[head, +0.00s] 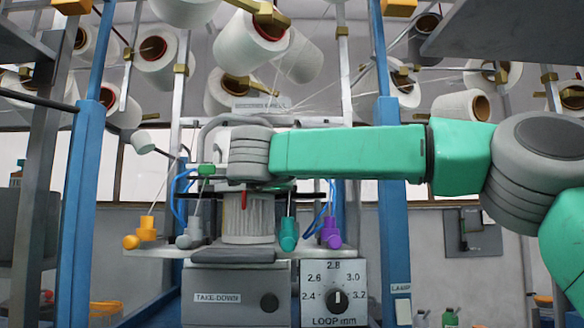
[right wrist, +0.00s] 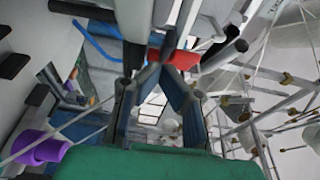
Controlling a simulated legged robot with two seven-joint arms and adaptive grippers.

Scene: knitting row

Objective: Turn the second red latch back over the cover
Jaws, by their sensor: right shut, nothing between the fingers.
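A small red latch (head: 243,200) shows in the head view, upright against the front of the pale ribbed cylinder (head: 248,225). In the right wrist view a red piece (right wrist: 182,58) lies right at the tips of my right gripper (right wrist: 166,52), partly hidden by the fingers; I cannot tell whether they touch it or which latch it is. The right gripper's fingers are together with nothing between them. In the head view my green right arm reaches in from the right across the machine and hides the gripper and the cylinder's top. The cover cannot be made out clearly. My left gripper is not in view.
Orange (head: 146,230), teal (head: 287,235) and purple (head: 332,232) yarn guides stand around the cylinder on the white plate. Below are a take-down box (head: 235,300) and a loop dial (head: 336,298). Blue posts (head: 86,190) flank the machine. Yarn cones (head: 250,42) hang above.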

